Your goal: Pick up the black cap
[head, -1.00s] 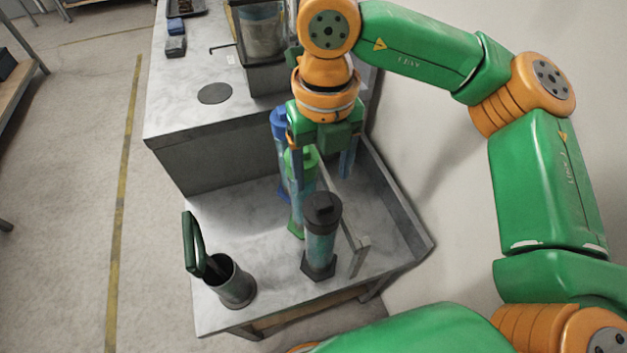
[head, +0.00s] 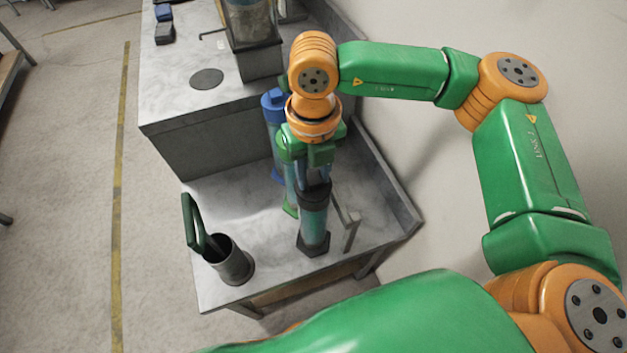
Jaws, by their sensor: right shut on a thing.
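The black cap (head: 314,197) sits on top of a clear canister (head: 314,222) with a black base, which stands upright at the front of the lower grey counter. My right gripper (head: 315,181) points down and is shut on the black cap, hiding its top. The cap still appears seated on the canister. My left gripper is not in view.
A thin grey upright bracket (head: 349,232) is just right. A grey cup (head: 232,262) holding a green-handled tool stands front left.

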